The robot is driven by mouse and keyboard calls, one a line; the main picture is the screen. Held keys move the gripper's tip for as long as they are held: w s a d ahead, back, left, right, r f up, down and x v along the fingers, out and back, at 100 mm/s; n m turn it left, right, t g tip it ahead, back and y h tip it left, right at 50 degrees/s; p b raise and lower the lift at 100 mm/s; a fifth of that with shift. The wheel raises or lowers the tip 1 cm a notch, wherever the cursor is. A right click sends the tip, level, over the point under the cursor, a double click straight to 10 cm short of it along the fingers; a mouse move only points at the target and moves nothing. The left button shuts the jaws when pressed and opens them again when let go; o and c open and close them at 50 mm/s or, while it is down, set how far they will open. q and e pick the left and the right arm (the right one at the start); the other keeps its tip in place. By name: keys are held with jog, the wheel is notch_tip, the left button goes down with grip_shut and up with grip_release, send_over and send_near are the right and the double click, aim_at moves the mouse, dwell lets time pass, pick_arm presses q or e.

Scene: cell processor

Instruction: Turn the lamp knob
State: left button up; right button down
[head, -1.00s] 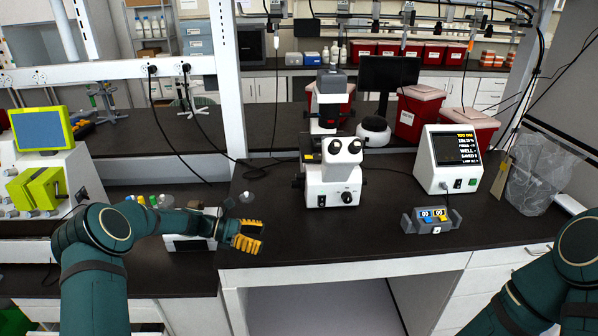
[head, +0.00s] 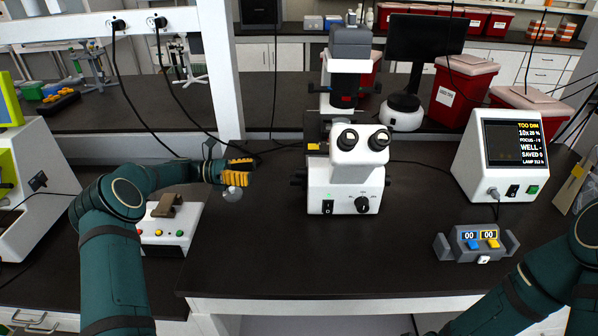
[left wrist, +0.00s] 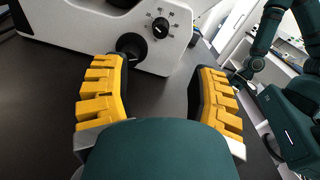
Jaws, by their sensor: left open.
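The white microscope (head: 335,190) stands on the dark bench in the middle of the head view. A black dial (head: 362,204) is low on the right of its front face, with a black switch (head: 327,206) to its left. My right gripper is out of view.
A grey two-button unit (head: 478,242) and a white display box (head: 505,155) stand to the right. A white box with coloured buttons (head: 168,228) is near my left forearm. Bench space in front of the microscope is clear.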

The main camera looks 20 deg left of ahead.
aim_at(301, 172)
pick_arm(q)
jog(key=x, duration=1.3)
jog(key=shift+d, duration=0.2)
grip_shut()
